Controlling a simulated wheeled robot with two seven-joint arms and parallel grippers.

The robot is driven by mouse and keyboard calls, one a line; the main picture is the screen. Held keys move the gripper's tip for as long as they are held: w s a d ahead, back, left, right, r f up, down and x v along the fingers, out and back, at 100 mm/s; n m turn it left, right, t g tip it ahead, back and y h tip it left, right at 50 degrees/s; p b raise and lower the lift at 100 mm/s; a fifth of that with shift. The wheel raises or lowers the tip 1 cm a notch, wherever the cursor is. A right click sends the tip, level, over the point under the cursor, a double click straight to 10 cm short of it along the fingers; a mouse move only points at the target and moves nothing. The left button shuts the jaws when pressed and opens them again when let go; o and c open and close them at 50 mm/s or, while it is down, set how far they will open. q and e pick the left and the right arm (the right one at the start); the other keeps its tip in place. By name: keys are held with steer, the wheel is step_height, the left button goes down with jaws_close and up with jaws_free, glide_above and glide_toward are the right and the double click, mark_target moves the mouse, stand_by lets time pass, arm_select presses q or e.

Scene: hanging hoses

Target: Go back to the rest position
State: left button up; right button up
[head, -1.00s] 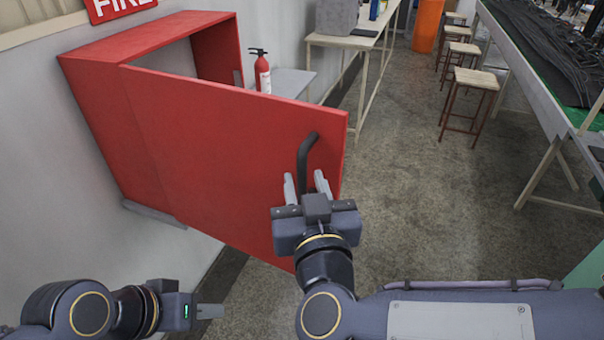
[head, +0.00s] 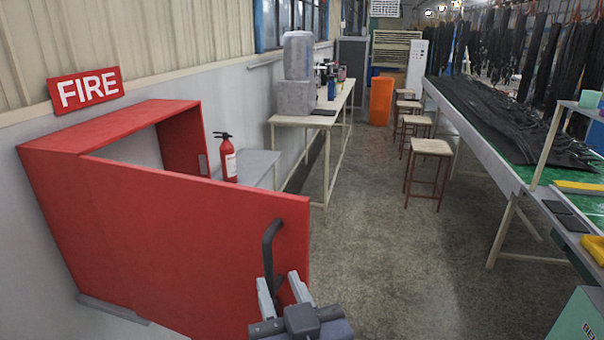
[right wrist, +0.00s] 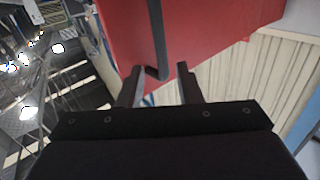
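A red fire cabinet (head: 60,145) on the left wall has its red door (head: 180,235) swung open towards me. A dark bent handle (head: 268,245) is near the door's free edge. My right gripper (head: 281,280) is open at the handle's lower end. In the right wrist view its two fingers (right wrist: 159,72) stand apart with the handle (right wrist: 157,35) showing between them and a gap on each side. I cannot tell the depth between fingertips and handle. My left gripper is outside the frames now.
A red extinguisher (head: 229,165) stands on a grey surface (head: 258,165) behind the door. A bench (head: 318,118) is along the wall. Stools (head: 432,147) and a long table (head: 475,130) with black hoses are at the right. The floor (head: 375,240) between is clear.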

steer(key=d+f+g+y, duration=0.1)
steer(key=d+f+g, duration=0.55)
steer(key=d, duration=0.65)
steer(key=s+d+f+m+g+h, duration=0.3)
steer(key=s+d+f+m+g, duration=0.1)
steer(key=s+d+f, duration=0.6)
steer(key=shift+s+d+f+m+g+h, duration=0.25)
steer(key=shift+s+d+m+g+h, duration=0.1)
steer(key=shift+s+d+m, duration=0.35)
steer(key=shift+w, duration=0.2)
